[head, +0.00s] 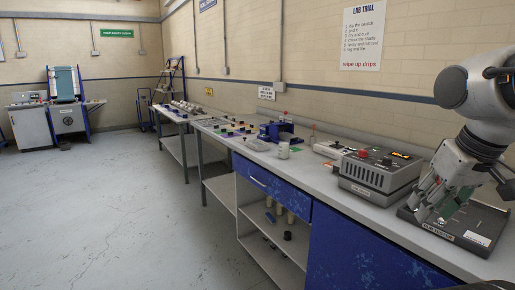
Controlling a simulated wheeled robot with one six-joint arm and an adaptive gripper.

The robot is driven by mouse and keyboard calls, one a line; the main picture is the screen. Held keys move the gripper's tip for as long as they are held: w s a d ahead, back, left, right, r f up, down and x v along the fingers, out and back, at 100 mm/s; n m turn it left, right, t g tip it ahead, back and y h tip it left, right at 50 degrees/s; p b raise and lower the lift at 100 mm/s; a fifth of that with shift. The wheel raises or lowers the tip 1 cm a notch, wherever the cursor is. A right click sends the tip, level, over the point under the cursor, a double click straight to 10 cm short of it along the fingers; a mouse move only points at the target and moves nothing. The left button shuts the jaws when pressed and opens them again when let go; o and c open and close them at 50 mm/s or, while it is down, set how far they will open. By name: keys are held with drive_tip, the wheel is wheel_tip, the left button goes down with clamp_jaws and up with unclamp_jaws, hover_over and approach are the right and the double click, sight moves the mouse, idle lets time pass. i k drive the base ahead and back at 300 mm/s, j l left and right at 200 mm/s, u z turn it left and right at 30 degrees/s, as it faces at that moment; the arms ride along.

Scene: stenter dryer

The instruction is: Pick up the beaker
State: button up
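A small pale cup-shaped vessel (283,151), which looks like the beaker, stands upright on the grey worktop, right of the blue device. It is small in the picture and I cannot make out any contents. My gripper (424,208) is at the far right, low over a dark flat tray-like device, well apart from the vessel. Its fingers point down and to the left. I cannot tell whether they are open or shut, or whether they touch the device.
A grey control box (380,171) with a lit display stands between the vessel and my gripper. The dark labelled device (487,226) lies under my gripper. A blue clamp-like device (276,132) stands behind the vessel. Blue drawers (262,183) front the bench; the floor is clear at left.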

sight(283, 146)
drive_tip(key=i+j+u, duration=0.1)
drive_tip(key=i+j, duration=0.7)
drive_tip(key=i, duration=0.25)
drive_tip(key=i+j+u, duration=0.1)
drive_tip(key=i+j, duration=0.15)
drive_tip(key=i, duration=0.25)
drive_tip(key=i+j, duration=0.25)
drive_tip(key=i, duration=0.25)
drive_tip(key=i+l, duration=0.1)
